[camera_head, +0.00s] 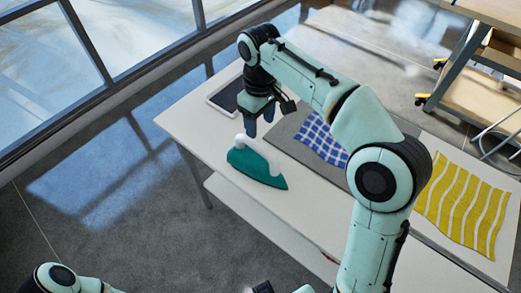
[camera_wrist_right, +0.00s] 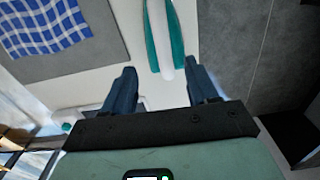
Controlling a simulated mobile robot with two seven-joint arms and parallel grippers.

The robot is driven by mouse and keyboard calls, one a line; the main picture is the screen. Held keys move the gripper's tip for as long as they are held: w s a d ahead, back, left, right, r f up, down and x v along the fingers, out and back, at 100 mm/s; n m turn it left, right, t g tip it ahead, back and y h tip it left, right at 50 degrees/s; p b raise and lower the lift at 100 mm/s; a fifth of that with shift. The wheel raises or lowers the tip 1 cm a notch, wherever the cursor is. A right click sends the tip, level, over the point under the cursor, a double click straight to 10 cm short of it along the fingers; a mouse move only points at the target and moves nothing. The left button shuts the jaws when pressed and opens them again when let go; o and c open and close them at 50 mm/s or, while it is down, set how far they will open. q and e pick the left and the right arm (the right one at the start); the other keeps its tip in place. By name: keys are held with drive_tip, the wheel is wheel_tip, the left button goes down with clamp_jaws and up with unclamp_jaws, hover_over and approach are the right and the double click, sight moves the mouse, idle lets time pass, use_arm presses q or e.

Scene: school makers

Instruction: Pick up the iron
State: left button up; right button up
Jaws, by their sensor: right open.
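The iron (camera_head: 257,169) has a teal body and a white handle. It stands on the white table (camera_head: 190,125) near its left edge, its pointed end toward the lower right. My right gripper (camera_head: 259,122) is open and empty, pointing down just above and behind the handle. In the right wrist view the iron (camera_wrist_right: 166,35) shows from above, its white handle end in line with the gap between the open fingers (camera_wrist_right: 164,82). The fingers appear apart from the handle. Part of my left arm shows at the lower left; its gripper is not visible.
A grey mat (camera_head: 290,130) right of the iron carries a blue checked cloth (camera_head: 322,139). A yellow striped cloth (camera_head: 462,205) lies farther right. A dark, pale-framed tablet-like object (camera_head: 226,97) lies at the far left corner. Open floor lies left of the table.

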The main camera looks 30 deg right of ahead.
sight(259, 146)
drive_tip(key=f+b, duration=0.1)
drive_tip(key=f, duration=0.2)
drive_tip(key=f+b, duration=0.1)
drive_tip(key=f, duration=0.3)
drive_tip(key=shift+s, duration=0.2)
drive_tip(key=shift+w+f, duration=0.15)
drive_tip(key=shift+f, duration=0.3)
wheel_tip(259, 146, down, 5)
drive_tip(key=shift+a+b, duration=0.15)
drive_tip(key=shift+b, duration=0.3)
use_arm(q)
drive_tip(key=f, duration=0.1)
drive_tip(key=s+f, duration=0.1)
drive_tip(key=f, duration=0.1)
drive_tip(key=shift+s+f, duration=0.1)
use_arm(e)
drive_tip(key=shift+c, duration=0.3)
clamp_jaws()
drive_tip(key=shift+r, duration=0.15)
